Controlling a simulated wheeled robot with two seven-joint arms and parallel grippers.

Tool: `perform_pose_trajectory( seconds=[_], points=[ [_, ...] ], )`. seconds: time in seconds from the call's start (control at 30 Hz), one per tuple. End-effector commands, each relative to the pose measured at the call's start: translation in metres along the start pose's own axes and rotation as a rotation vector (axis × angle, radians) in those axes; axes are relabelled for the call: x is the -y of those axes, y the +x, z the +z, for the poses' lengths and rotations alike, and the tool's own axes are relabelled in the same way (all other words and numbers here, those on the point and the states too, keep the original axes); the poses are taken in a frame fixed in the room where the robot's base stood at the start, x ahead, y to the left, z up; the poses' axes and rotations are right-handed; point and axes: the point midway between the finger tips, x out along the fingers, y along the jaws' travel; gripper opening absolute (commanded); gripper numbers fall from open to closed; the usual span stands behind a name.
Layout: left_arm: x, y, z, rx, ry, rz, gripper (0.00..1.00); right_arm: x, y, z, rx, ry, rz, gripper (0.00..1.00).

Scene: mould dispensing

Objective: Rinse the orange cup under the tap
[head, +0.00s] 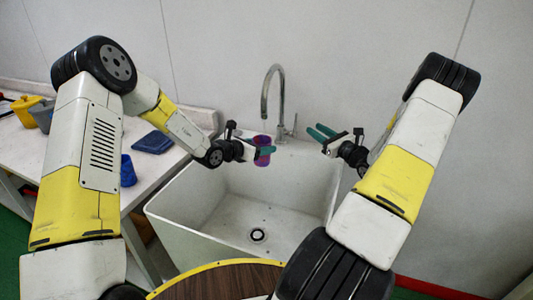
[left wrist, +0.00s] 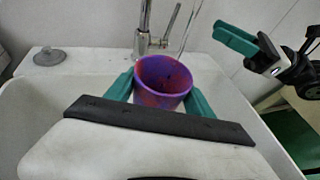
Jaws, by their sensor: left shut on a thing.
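A purple cup with reddish-orange patches (head: 262,158) is between the green fingers of my left gripper (head: 264,146), which is shut on it. The cup is held above the back of the sink, below the tap spout (head: 265,108). In the left wrist view the cup (left wrist: 162,80) stands roughly upright with its open mouth showing a red and purple inside. A thin pale streak, which looks like water, shows beside the tap (left wrist: 143,40) near the cup. My right gripper (head: 318,132) is empty, right of the tap, with its green fingers apart.
The white sink (head: 210,235) is empty, with a dark drain at its bottom. On the table (head: 60,150) at left stand a blue cup (head: 127,171), a dark blue flat item (head: 152,142) and a yellow container (head: 25,110). A round wooden surface (head: 220,283) is in front.

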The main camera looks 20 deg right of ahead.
Motion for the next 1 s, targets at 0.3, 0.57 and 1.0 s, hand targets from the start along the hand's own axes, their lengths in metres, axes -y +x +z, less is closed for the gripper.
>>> perform_pose_trajectory(
  seconds=[0.3, 0.57, 1.0],
  points=[
    [0.002, 0.001, 0.0, 0.0, 0.0, -0.001, 0.23, 0.0, 0.0, 0.0, 0.0, 0.0, 0.0, 0.32],
    [0.01, 0.003, 0.001, 0.0, 0.0, -0.002, 0.23, 0.0, 0.0, 0.0, 0.0, 0.0, 0.0, 0.32],
    [0.004, 0.001, 0.001, 0.0, 0.001, 0.001, 0.23, 0.0, 0.0, 0.0, 0.0, 0.0, 0.0, 0.32]
  ],
)
